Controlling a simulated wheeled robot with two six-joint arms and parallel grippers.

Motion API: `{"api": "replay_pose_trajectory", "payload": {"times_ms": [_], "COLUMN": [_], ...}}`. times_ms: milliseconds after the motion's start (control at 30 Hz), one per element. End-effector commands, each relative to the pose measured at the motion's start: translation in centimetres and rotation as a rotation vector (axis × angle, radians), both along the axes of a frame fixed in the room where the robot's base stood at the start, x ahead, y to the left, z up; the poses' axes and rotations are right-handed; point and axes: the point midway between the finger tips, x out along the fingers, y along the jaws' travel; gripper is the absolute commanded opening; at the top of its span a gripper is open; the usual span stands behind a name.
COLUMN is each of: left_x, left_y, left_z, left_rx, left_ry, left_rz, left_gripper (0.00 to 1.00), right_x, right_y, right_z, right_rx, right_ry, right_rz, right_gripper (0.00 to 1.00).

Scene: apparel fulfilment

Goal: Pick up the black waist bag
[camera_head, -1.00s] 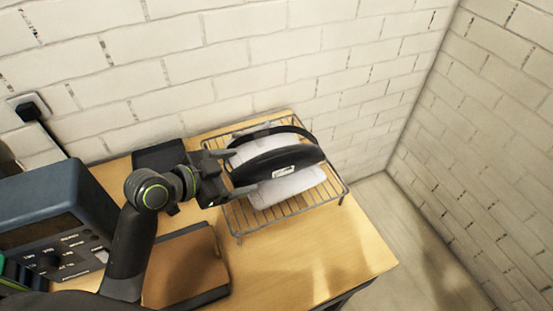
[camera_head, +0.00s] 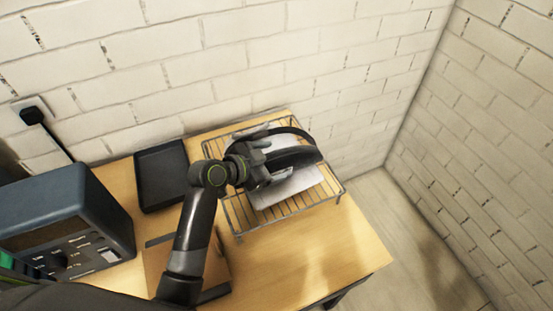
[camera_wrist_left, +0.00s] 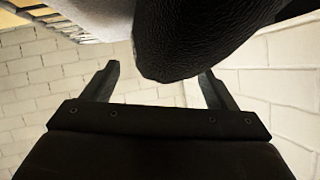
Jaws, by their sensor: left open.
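The black waist bag (camera_head: 300,157) lies on white folded cloth (camera_head: 290,187) on a wire rack (camera_head: 327,198), its strap arching toward the wall. My left gripper (camera_head: 268,158) is over the near-left end of the bag and covers part of it. In the left wrist view the bag (camera_wrist_left: 200,35) fills the top middle, and its lower end reaches between the two spread fingers of my left gripper (camera_wrist_left: 160,85). The fingers are open, with a gap at each side of the bag. My right gripper is not in view.
The rack stands on a wooden table (camera_head: 330,250) near the brick wall. A black tray (camera_head: 162,175) lies to the left, and a blue-grey box device (camera_head: 75,220) stands at the far left. A brown, dark-edged flat item (camera_head: 217,265) lies under my arm. The table's front right is clear.

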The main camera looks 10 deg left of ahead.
Motion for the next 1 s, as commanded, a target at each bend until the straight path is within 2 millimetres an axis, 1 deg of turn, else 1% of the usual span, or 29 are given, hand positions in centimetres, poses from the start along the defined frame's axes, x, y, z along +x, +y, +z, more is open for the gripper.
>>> {"api": "replay_pose_trajectory", "payload": {"times_ms": [100,200,467,867,1000], "left_x": [0.82,1.17,1.25,1.24,1.25], "left_y": [-0.68,-0.98,-1.04,-1.01,-1.03], "left_z": [-0.57,-0.84,-0.97,-0.96,-0.91], "left_rx": [0.001,0.0,0.001,0.001,0.0], "left_ry": [0.002,0.001,0.0,0.0,-0.001], "left_rz": [0.001,0.002,0.001,0.001,0.002], "left_gripper": [0.8,0.8,0.8,0.29,0.28], "right_x": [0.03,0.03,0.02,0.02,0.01], "right_y": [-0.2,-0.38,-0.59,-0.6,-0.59], "right_z": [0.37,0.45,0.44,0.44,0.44], "right_rx": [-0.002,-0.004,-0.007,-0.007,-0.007], "right_ry": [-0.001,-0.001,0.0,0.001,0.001], "right_rz": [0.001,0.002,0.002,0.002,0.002], "right_gripper": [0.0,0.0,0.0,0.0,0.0]}}
